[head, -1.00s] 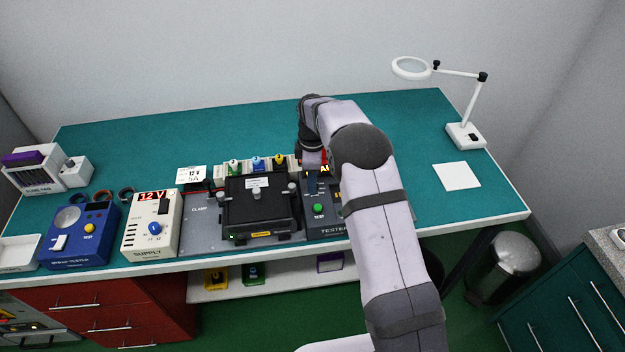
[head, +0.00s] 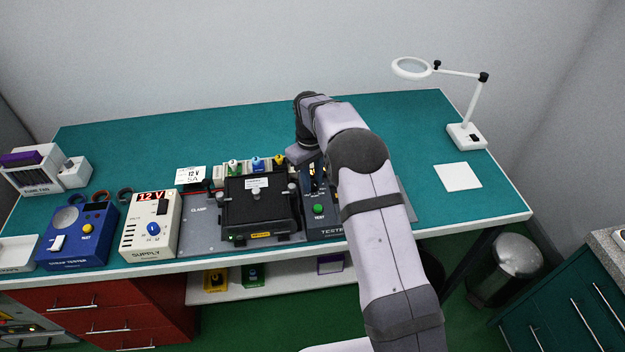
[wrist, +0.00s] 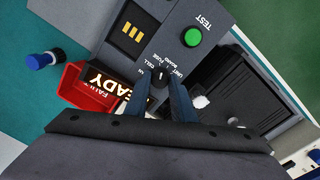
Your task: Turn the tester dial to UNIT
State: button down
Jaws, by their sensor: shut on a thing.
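The tester (head: 322,230) stands at the right end of the row of devices on the bench, partly hidden behind my arm. In the wrist view its panel (wrist: 165,35) shows a green TEST button (wrist: 193,37) and a small dark dial (wrist: 158,78) with a white mark. The labels CELL, FUSE, UNIT and BOARD are around the dial. My gripper (wrist: 155,88) is shut on the dial, one blue-grey finger on each side. The mark's exact setting is too small to tell. In the head view my arm hides the dial.
A black clamp fixture (head: 258,208) stands just left of the tester. The cream supply (head: 151,225) and a blue tester (head: 78,236) stand farther left. In the wrist view a red tray (wrist: 72,88) and a READY sign (wrist: 103,84) lie close to my fingers. The bench's right side is mostly clear.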

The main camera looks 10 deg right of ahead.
aim_at(313, 182)
jog(key=m, duration=0.6)
jog(key=shift+w+d+m, duration=0.1)
jog(key=shift+m, duration=0.2)
jog(key=m, duration=0.6)
jog(key=shift+d+g, duration=0.1)
jog(key=shift+g, duration=0.2)
jog(key=shift+m, duration=0.3)
jog(key=c, duration=1.5)
grip_release()
jog(key=shift+r, duration=0.15)
jog(key=shift+w+r+b, duration=0.1)
jog(key=shift+r+b, duration=1)
jog(key=shift+r, duration=2.5)
